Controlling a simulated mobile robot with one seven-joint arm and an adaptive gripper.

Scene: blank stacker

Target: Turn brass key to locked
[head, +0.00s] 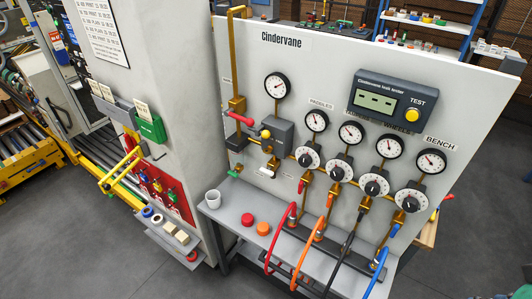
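My gripper and arm are not in view. I cannot pick out a brass key for certain in the head view. A grey box (278,136) with a yellow knob (265,134) is mounted on the left part of the Cindervane panel (330,60). A small brass fitting (273,163) sits below the box. It is too small to tell whether it is a key or which way it is turned. A red lever (240,119) is on the brass pipe to the left.
A grey shelf (226,207) below the panel holds a white cup (212,198) and red and orange caps (263,228). Red, orange, black and blue hoses hang at the front right. A pale pillar (165,75) with a red lock board (160,187) stands left.

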